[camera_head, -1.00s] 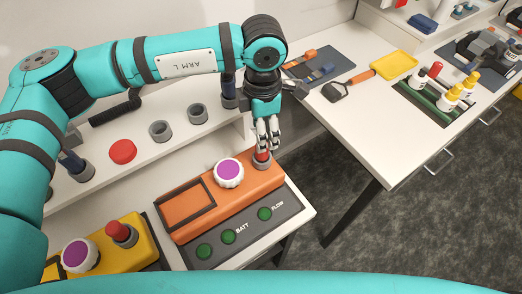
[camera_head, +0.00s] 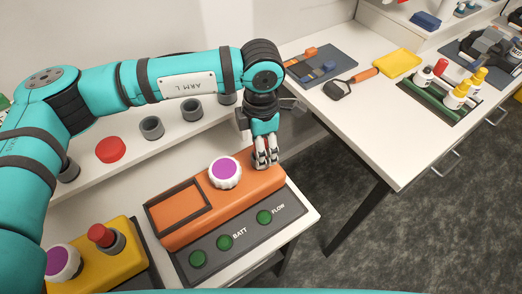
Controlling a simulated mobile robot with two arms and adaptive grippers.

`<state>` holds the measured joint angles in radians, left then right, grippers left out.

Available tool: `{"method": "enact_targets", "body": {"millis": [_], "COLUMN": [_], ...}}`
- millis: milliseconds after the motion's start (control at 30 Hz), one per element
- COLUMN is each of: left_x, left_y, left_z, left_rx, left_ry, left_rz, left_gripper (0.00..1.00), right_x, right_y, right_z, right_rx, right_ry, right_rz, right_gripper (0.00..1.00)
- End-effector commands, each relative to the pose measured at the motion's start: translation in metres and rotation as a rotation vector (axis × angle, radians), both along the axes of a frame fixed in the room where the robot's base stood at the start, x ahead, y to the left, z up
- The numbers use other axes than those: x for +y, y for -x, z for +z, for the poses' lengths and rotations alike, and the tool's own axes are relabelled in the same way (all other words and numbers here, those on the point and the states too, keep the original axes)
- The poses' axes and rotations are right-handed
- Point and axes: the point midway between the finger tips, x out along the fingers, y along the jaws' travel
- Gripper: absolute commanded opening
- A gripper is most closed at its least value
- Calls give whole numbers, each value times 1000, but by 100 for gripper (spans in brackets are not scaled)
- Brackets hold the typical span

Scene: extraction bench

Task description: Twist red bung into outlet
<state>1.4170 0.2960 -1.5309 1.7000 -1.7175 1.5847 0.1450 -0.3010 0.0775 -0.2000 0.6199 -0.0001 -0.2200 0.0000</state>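My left gripper (camera_head: 265,165) points down at the right end of the orange box (camera_head: 182,236), to the right of its white knob with a purple top (camera_head: 225,172). Its fingers are close together over the place where the outlet stands. They hide the outlet and the red bung, so I cannot see how the bung sits or whether the fingers press on it. Another red bung or plug (camera_head: 101,233) stands in a grey collar on the yellow box (camera_head: 112,266) at the lower left. My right gripper is not in view.
A shelf behind holds a red disc (camera_head: 110,149) and grey rings (camera_head: 152,127). Green buttons (camera_head: 225,242) line the orange box's dark base. On the right bench are a dark mat (camera_head: 334,58), a scraper (camera_head: 350,82), a yellow tray (camera_head: 397,63) and a bottle rack (camera_head: 428,104).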

Motion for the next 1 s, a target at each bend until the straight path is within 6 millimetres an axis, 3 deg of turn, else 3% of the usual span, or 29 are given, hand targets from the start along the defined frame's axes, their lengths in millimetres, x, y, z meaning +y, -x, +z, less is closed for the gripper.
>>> {"method": "enact_targets", "body": {"millis": [167,700,833,1000], "left_x": [0,0,0,0], "left_y": [0,0,0,0], "left_z": [-5,-4,-2,0], "left_rx": [-1,0,1,0], "left_ry": [2,1,1,0], "left_rz": [202,1136,1267,1298], "left_gripper": [56,56,56,56], "right_x": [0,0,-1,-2], "right_y": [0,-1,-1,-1], "right_z": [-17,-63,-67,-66], "right_rx": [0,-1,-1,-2], "right_ry": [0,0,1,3], "right_rz": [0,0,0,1], "right_gripper": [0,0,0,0]}}
